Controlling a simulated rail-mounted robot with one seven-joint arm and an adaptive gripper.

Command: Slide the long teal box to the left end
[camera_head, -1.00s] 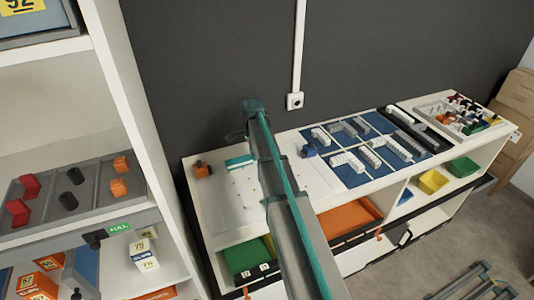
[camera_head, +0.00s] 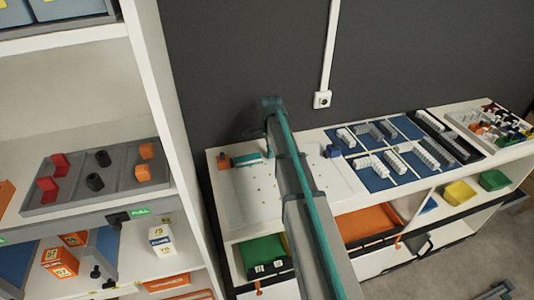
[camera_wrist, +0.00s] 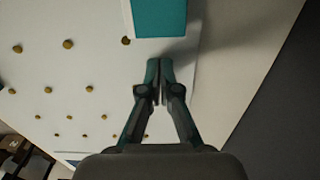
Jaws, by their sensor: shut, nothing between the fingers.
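The long teal box (camera_head: 248,159) lies on the white board with holes (camera_head: 250,196) near its back left corner in the head view. Its left end is close to an orange block (camera_head: 224,163); I cannot tell if they touch. In the wrist view the teal box (camera_wrist: 159,18) shows at the top, with a white strip along its left edge. My gripper (camera_wrist: 160,66) is shut and empty, its fingertips just below the box's near end. Contact is not clear.
A small blue block (camera_head: 333,151) stands right of the board, beside blue trays (camera_head: 372,178) with white and grey parts. A tall white shelf (camera_head: 165,90) rises at the left. A dark wall (camera_head: 430,50) stands behind. The board's front is mostly clear.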

